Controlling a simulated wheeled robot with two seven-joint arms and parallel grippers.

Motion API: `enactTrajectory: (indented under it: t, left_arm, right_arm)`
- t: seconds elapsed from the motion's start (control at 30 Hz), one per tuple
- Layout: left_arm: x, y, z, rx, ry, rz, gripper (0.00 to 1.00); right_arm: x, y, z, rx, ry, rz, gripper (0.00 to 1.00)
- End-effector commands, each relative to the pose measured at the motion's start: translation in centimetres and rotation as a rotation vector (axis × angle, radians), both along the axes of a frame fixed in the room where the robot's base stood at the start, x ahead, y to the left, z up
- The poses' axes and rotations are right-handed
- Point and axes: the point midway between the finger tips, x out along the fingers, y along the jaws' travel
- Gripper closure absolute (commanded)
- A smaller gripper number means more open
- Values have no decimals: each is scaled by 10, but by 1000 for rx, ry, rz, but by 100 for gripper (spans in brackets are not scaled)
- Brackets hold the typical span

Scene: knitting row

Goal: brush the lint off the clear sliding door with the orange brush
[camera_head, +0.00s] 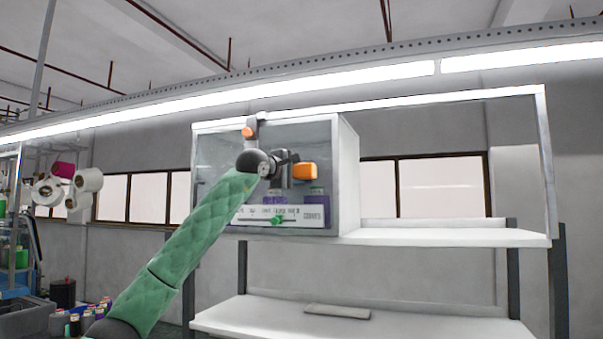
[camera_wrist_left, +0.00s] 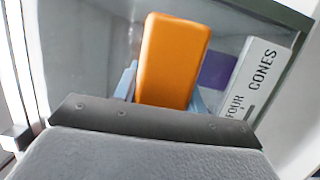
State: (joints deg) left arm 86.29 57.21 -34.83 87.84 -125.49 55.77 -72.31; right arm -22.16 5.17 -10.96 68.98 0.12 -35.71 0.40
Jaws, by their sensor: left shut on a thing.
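The orange brush (camera_head: 306,171) is in front of the clear sliding door (camera_head: 222,152) of the white cabinet. My left gripper (camera_head: 287,170) is shut on the brush, near the door's right part. In the left wrist view the brush (camera_wrist_left: 172,60) stands up from between the fingers, with the clear door (camera_wrist_left: 115,22) behind it. I cannot tell whether the brush touches the door. No lint can be made out at this size. My right gripper is not in view.
A white label strip (camera_head: 285,215) with black lettering runs along the cabinet's lower front, with purple items (camera_head: 316,197) above it. To the right is an empty white shelf (camera_head: 440,237). A grey slab (camera_head: 337,311) lies on the lower shelf. Yarn cones (camera_head: 88,180) hang at left.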

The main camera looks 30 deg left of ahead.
Motion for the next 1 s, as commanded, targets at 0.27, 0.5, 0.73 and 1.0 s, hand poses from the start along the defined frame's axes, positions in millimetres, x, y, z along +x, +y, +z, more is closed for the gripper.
enactTrajectory:
  t: [0.27, 0.5, 0.73, 1.0]
  left_arm:
    - [-4, 22, 0, -2, 2, 4, 95]
    - [-7, 32, 0, -2, 1, 3, 95]
    - [-10, 42, 1, -2, 0, 4, 95]
    - [-15, 60, 1, -2, 1, 4, 95]
  right_arm:
    - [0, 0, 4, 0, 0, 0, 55]
    - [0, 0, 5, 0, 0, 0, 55]
    - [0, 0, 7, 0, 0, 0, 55]
    - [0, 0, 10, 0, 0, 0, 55]
